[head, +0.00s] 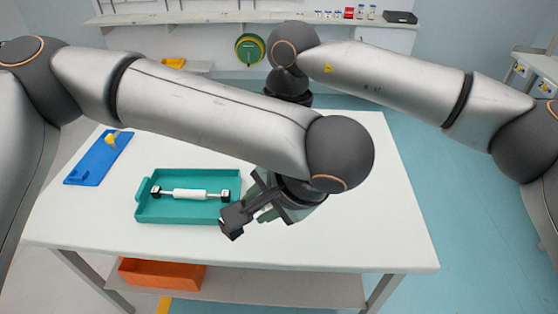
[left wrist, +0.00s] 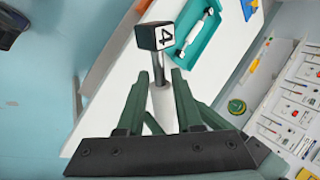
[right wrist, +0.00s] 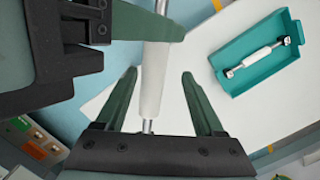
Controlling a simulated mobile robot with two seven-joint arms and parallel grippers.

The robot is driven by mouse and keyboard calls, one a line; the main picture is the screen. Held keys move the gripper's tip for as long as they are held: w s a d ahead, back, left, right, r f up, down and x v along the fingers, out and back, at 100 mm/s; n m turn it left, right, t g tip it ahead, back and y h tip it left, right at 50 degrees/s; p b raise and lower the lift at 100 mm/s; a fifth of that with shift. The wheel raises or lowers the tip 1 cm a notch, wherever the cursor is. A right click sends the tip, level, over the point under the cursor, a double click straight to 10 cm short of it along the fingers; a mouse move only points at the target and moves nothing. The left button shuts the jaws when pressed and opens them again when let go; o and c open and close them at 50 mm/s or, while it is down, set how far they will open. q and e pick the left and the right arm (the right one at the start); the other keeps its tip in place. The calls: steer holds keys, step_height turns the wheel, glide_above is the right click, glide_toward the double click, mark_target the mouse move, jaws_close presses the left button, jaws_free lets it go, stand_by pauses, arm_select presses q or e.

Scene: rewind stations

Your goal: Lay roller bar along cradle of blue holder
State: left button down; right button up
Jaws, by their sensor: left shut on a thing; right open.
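My left gripper (head: 260,200) is shut on a roller bar with a white roller (left wrist: 162,108), a steel rod and a dark end block (left wrist: 157,36) marked 4. In the head view this end block (head: 232,220) sticks out right of the teal tray, over the white table. My right gripper (right wrist: 160,74) is open, with the bar's white roller (right wrist: 152,85) showing between its fingers; contact cannot be told. The left arm hides it in the head view. A flat blue holder (head: 85,172) with a yellow part (head: 111,139) lies at the table's left; I cannot make out its cradle.
A teal tray (head: 180,214) holds another white roller bar (head: 185,194) with dark end blocks. The front right of the white table (head: 370,235) is clear. An orange bin (head: 160,274) sits on the shelf below.

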steer(key=shift+f, duration=0.1)
steer(key=shift+c, duration=0.2)
steer(key=c, duration=0.8)
arm_select(q)
steer(key=shift+s+d, duration=0.1)
steer(key=shift+d, duration=0.05)
arm_select(e)
steer(key=shift+a, duration=0.1)
jaws_close()
arm_select(q)
steer(key=c, duration=0.8)
jaws_free()
steer(key=shift+o, duration=1)
steer(key=shift+r, duration=0.1)
